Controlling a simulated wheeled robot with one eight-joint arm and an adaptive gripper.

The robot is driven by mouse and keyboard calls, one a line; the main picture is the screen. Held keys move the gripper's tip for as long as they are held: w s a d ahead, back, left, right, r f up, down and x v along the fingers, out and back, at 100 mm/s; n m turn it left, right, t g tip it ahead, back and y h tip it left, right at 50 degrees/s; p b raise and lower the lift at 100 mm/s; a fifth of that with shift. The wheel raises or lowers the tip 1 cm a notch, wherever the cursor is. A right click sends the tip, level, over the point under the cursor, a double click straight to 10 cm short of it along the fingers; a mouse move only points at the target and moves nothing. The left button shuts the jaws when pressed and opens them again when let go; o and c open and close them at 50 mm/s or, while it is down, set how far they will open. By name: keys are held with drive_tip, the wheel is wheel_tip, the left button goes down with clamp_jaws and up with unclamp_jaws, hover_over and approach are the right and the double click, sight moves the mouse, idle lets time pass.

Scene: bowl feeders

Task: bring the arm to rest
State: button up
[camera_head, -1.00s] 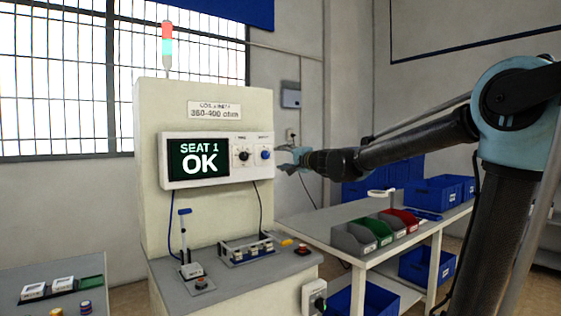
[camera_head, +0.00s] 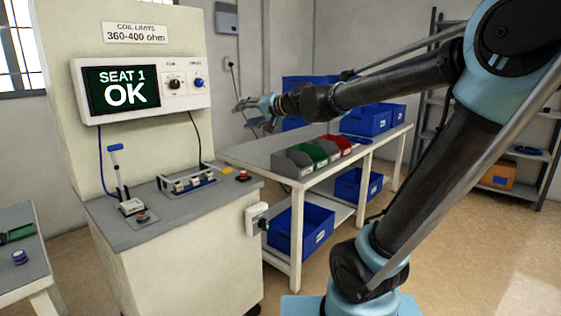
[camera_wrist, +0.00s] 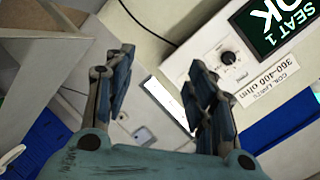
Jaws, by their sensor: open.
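My gripper (camera_head: 243,104) is at the end of my arm, which reaches left from the right side of the head view. It is held in the air to the right of the test station's display panel (camera_head: 150,86). In the wrist view my gripper (camera_wrist: 158,92) has its two blue-grey fingers spread apart with nothing between them. The panel's screen (camera_wrist: 275,28) shows at the upper right there and reads "SEAT 1 OK". The fingers appear clear of the station.
The station counter (camera_head: 125,236) carries a small lever press (camera_head: 128,185) and a fixture (camera_head: 190,181). A bench (camera_head: 262,150) with grey, green and red bins and blue crates stands behind my arm. Shelving (camera_head: 520,160) is at the right. Floor is open at lower right.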

drive_tip(key=s+d+f+g+h, duration=0.3)
drive_tip(key=s+d+f+h, duration=0.3)
drive_tip(key=s+d+f, duration=0.7)
drive_tip(key=s+d+f+g+h, duration=0.3)
drive_tip(key=s+d+f+h, duration=0.3)
drive_tip(key=s+d+f, duration=0.6)
drive_tip(key=d+f, duration=0.6)
drive_tip(key=d, duration=0.1)
drive_tip(key=shift+s+d+f+n, duration=0.2)
drive_tip(key=shift+s+f+n, duration=0.05)
drive_tip(key=shift+s+n, duration=0.15)
drive_tip(key=shift+w+f, duration=0.2)
drive_tip(key=shift+w, duration=0.3)
